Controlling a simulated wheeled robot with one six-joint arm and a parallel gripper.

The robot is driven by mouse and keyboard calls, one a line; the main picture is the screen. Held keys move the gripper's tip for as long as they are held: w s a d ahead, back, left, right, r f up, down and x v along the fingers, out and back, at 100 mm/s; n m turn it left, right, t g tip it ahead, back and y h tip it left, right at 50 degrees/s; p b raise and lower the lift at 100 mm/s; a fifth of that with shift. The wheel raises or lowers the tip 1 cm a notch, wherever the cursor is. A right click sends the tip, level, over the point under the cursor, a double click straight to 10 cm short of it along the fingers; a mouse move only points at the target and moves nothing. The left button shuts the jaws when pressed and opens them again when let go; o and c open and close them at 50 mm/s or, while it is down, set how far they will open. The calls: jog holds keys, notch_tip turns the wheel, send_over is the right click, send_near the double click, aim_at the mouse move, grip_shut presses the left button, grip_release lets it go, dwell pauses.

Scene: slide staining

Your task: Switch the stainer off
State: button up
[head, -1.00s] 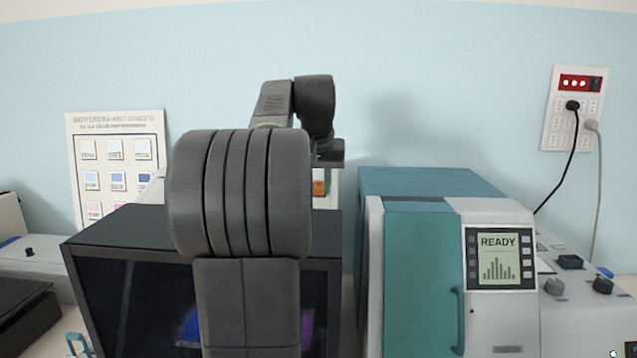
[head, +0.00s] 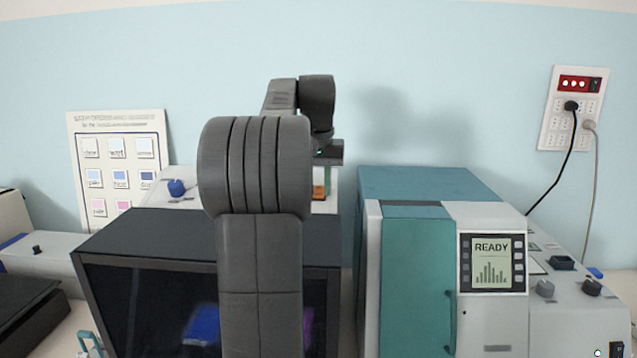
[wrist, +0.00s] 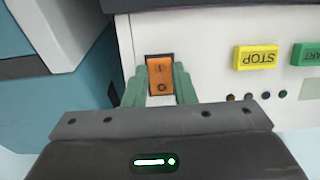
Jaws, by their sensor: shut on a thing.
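In the wrist view an orange rocker switch (wrist: 160,75) is set in the white front panel of a machine (wrist: 215,80). It bears a line mark at its upper end and a ring mark at its lower end. The green fingers of my gripper (wrist: 159,88) stand on either side of the switch, shut on it. I cannot tell which end is pressed in. In the head view a small orange patch (head: 319,192) shows on the white machine behind my arm; the fingertips are not clear there.
A yellow STOP button (wrist: 256,58) and a green START button (wrist: 308,54) sit right of the switch, upside down. A teal-and-white machine (head: 418,270) with a READY screen (head: 492,262) stands at right.

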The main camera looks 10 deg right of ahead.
jog(key=o, duration=1)
jog(key=r, duration=0.5)
jog(key=s+r, duration=0.1)
jog(key=r, duration=0.1)
jog(key=shift+a+r, duration=0.1)
jog(key=shift+r, duration=0.1)
jog(key=f, duration=0.5)
jog(key=w+f, duration=0.1)
jog(key=f, duration=0.1)
jog(key=shift+f, duration=0.35)
jog(key=shift+s+t+b, duration=0.15)
jog(key=shift+t+b, duration=0.15)
jog(key=shift+t, duration=0.1)
